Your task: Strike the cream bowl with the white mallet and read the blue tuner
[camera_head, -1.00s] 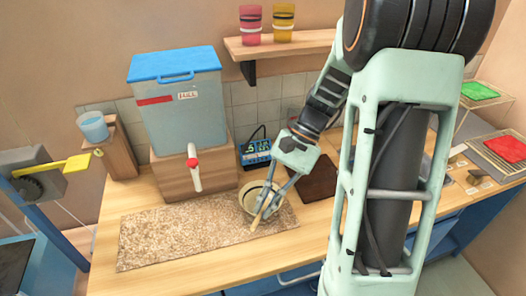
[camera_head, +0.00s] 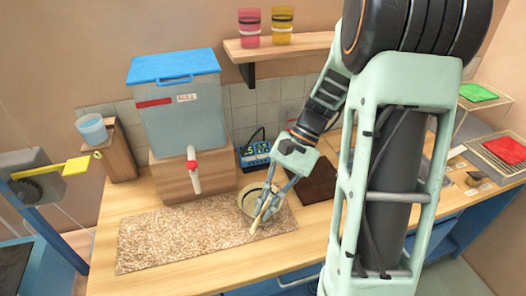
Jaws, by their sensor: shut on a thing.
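The cream bowl (camera_head: 245,205) sits near the right end of the speckled mat, partly hidden by my gripper. My gripper (camera_head: 268,208) reaches down from the right over the bowl's right side, with its jaws shut on a thin tan stick (camera_head: 256,222), seemingly the mallet's handle. The stick slants across the front right of the bowl. I cannot make out a white head or tell whether the mallet touches the bowl. The blue tuner (camera_head: 257,148) stands behind the bowl near the wall. Its lit display is too small to read.
A water dispenser (camera_head: 180,110) with a red-and-white tap (camera_head: 193,170) stands on a wooden block left of the bowl. The mat (camera_head: 165,240) is clear toward the left. A dark brown board (camera_head: 318,182) lies right of my gripper. A shelf (camera_head: 280,45) holds two cups.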

